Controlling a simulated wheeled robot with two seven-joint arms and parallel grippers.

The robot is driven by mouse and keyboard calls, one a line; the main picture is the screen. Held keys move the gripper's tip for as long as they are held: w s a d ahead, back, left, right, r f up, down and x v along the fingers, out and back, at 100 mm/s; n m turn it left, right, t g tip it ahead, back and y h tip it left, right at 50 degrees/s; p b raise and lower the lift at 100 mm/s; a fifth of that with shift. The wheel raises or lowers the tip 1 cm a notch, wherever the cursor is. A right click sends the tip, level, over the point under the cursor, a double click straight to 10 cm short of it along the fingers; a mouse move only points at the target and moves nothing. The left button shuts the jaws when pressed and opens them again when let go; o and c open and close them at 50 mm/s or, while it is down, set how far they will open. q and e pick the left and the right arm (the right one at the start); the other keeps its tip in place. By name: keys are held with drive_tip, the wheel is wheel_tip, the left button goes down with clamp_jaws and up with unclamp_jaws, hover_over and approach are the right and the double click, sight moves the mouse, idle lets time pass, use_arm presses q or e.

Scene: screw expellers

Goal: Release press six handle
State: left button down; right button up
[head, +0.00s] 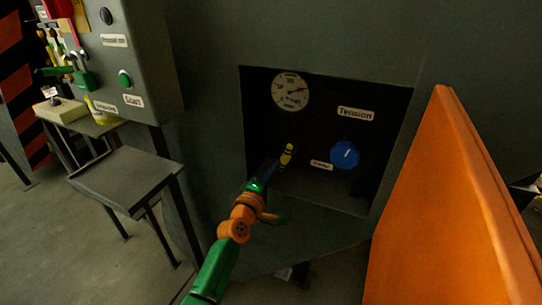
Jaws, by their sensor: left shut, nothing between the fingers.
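A recessed panel in the dark grey machine holds a small yellow handle (288,152), tilted slightly to the right. My left gripper (272,168) reaches up into the recess from below, on a green and orange arm. Its dark fingers are shut and empty, just below and left of the yellow handle. I cannot tell whether they touch it. No press number is readable here. My right gripper is out of view.
The recess also holds a round gauge (291,91), a "Tension" label (356,114) and a blue knob (345,155). An orange panel (450,210) stands close on the right. A grey control box (130,60) with a green button and a small grey table (125,178) are at left.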

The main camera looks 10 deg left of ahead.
use_arm(q)
drive_tip(key=shift+d+f+n, duration=0.1)
drive_tip(key=shift+d+n, duration=0.05)
drive_tip(key=shift+n, duration=0.45)
idle(0.7)
idle(0.4)
